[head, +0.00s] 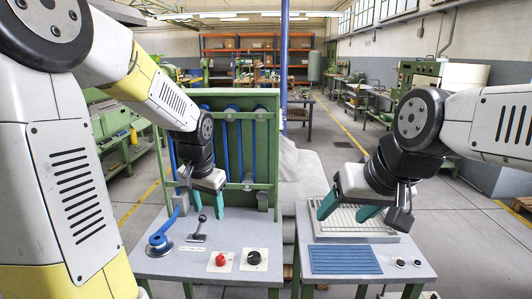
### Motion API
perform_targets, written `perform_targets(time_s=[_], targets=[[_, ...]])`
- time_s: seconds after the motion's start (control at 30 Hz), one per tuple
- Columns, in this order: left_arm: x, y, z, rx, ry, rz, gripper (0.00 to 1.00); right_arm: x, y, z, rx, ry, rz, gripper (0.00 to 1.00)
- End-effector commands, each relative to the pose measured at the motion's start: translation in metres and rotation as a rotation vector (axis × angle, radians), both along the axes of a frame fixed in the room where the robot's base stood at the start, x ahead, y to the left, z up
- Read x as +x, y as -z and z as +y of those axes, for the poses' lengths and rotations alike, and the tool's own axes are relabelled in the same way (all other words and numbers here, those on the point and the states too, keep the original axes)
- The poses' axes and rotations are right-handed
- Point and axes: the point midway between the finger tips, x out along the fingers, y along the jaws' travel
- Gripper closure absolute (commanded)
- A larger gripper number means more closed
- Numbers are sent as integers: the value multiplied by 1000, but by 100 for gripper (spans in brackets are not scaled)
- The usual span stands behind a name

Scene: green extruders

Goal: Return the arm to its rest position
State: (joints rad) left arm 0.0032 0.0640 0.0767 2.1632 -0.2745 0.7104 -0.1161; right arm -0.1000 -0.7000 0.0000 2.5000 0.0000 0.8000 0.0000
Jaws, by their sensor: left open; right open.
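My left gripper (203,203) hangs fingers-down above the left table (200,272), in front of a green frame with blue vertical tubes (232,150). It is open, and I see nothing held between its fingers. My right gripper (349,210) is open and empty, with its teal fingers pointing down over a pale slotted tray (330,227) on the right table (420,268). The gripper and wrist hide part of the tray. I cannot tell whether the fingertips touch it.
The left table carries a blue curved handle (160,238), a small lever (199,231), a red button (220,260) and a black knob (254,258). The right table has a blue ribbed panel (344,260) and two small knobs (400,262). A blue pole (284,70) stands behind.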

Motion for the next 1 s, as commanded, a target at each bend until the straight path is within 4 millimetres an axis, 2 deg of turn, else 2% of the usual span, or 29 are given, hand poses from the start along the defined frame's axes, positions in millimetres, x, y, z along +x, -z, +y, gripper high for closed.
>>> perform_targets(time_s=[0.03,0.2,0.33,0.5,0.7,1.0], targets=[[-16,-21,-1,-18,-29,-39,48,0,0,0,0,0,0,36],[-70,-67,-5,-101,-122,-130,48,0,0,0,0,0,0,36],[-111,-89,-10,-176,-183,-194,48,0,0,0,0,0,0,36],[-150,-102,-17,-263,-237,-254,48,0,0,0,0,0,0,36],[-169,-106,-21,-308,-259,-278,48,0,0,0,0,0,0,36],[-169,-106,-21,-310,-259,-279,48,0,0,0,0,0,0,36]])
